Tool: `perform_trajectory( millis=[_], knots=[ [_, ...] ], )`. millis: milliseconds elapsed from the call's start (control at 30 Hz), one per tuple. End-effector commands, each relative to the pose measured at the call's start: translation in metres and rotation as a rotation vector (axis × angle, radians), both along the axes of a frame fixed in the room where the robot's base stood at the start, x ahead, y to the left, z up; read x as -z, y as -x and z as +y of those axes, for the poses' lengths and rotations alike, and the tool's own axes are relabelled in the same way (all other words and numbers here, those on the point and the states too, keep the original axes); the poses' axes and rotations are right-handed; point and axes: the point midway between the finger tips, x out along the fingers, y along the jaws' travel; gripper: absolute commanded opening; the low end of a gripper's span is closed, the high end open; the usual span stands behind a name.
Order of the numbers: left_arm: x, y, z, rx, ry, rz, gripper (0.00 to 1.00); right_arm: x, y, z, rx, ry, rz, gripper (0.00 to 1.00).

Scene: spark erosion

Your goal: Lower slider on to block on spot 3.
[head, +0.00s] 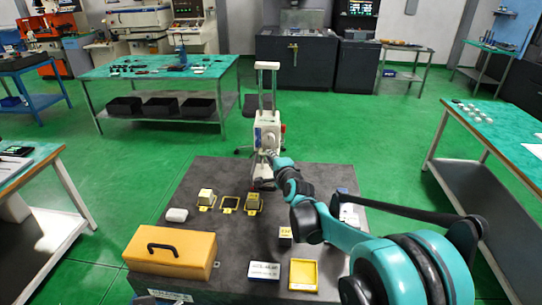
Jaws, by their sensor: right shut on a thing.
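The slider (267,130) is a pale body with a blue label, a red knob at its right and two upright rods topped by a bar. It stands toward the back of the dark table. My right gripper (266,160) is shut at its lower front; the arm hides part of the contact. A grey lower part (263,180) hangs beneath. Three yellow-framed spots lie in a row: a pale block (206,195) on the left one, an empty middle one (229,204), and a yellow-and-dark block (253,201) on the right one, just below and left of the slider. Spot numbers are unreadable.
My right arm crosses the table's right side.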

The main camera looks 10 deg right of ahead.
Motion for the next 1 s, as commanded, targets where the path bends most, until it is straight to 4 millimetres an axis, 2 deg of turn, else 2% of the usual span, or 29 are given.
perform_trajectory(
  millis=[33,100,200,467,500,533,567,867,1000],
  knots=[
    [0.01,0.0,0.0,0.0,0.0,0.0,0.4,0.016,0.0,0.0,0.0,0.001,0.002,0.0],
    [0.018,0.0,0.0,0.0,0.0,0.0,0.4,0.03,0.0,0.0,0.0,0.001,0.002,0.0],
    [0.022,0.0,0.0,0.0,0.0,0.0,0.4,0.04,0.0,0.0,0.0,0.0,0.002,0.0],
    [0.019,0.0,0.0,0.0,0.0,0.0,0.4,0.04,0.001,0.001,-0.003,0.001,0.007,0.0],
    [0.019,0.0,0.0,0.0,0.0,0.0,0.4,0.04,0.001,0.001,-0.003,0.001,0.007,0.2],
    [0.02,0.0,0.0,0.0,0.0,0.0,0.4,0.04,0.001,0.001,-0.003,0.001,0.006,0.28],
    [0.02,0.0,0.0,0.0,0.0,0.0,0.4,0.04,0.001,0.001,-0.003,0.001,0.006,0.31],
    [0.019,0.0,0.0,0.0,0.0,0.0,0.4,0.038,0.002,0.0,-0.001,0.0,0.003,0.31],
    [0.019,0.0,0.0,0.0,0.0,0.0,0.4,0.034,0.016,-0.002,0.0,0.0,0.002,0.31]
  ],
)
